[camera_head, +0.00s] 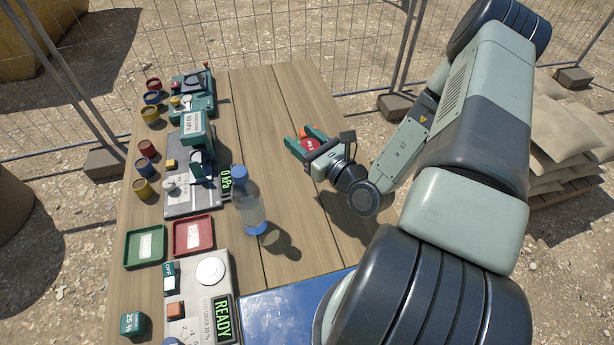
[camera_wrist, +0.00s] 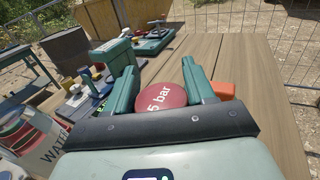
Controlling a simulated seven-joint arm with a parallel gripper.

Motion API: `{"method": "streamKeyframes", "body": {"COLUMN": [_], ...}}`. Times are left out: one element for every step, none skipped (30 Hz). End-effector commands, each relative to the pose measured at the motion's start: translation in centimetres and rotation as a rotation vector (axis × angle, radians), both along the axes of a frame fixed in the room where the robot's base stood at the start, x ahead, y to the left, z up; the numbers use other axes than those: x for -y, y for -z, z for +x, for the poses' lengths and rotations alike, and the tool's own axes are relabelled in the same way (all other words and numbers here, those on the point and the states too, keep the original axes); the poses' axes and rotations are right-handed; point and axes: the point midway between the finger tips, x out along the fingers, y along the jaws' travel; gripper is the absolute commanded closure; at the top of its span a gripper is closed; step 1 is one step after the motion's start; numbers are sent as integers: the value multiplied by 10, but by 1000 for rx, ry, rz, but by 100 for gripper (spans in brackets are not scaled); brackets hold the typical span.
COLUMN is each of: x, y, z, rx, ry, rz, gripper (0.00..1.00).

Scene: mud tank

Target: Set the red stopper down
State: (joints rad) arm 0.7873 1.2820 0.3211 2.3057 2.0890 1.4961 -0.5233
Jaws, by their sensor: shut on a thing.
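The red stopper (camera_head: 311,144) is a round red piece with white lettering. It is between the fingers of my gripper (camera_head: 300,137), over the right part of the wooden table (camera_head: 262,100). In the wrist view the stopper (camera_wrist: 164,98) shows its red face, marked "5 bar", with a green finger on each side. My gripper (camera_wrist: 160,72) is shut on it. The stopper's underside is hidden, and I cannot tell how far it is above the wood. An orange piece (camera_wrist: 224,90) shows just outside the right finger in the wrist view.
A clear bottle with a blue cap (camera_head: 248,205) stands mid-table. Left of it are a grey gauge unit (camera_head: 192,197), a red tray (camera_head: 193,219) and a green tray (camera_head: 130,250). A unit reading READY (camera_head: 222,318) and a blue panel (camera_head: 280,318) are in front. Wood around my gripper is mostly clear.

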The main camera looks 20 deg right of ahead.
Motion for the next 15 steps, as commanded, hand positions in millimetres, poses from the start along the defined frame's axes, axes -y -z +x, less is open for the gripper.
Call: {"method": "streamKeyframes", "body": {"x": [-1,-1,-1,-1,-1,-1,-1,-1,-1,-1,-1,-1,-1,-1,-1], "y": [12,17,25,30,34,39,41,43,46,50,53,59,65,69,75], "z": [-1,-1,0,-1,0,-1,0,0,0,0,0,0,0,0,0], "rx": [-3,-3,-1,-2,-1,-2,0,0,1,0,0,0,-1,0,-1], "ry": [1,-1,-1,-1,-1,-1,-1,-1,0,-1,-1,-1,-1,-1,-1], "rz": [3,3,3,2,2,1,1,0,0,1,1,1,2,1,2], "gripper": [78,78,78,78,78,78,78,78,78,78,78,78,78,78,78]}}
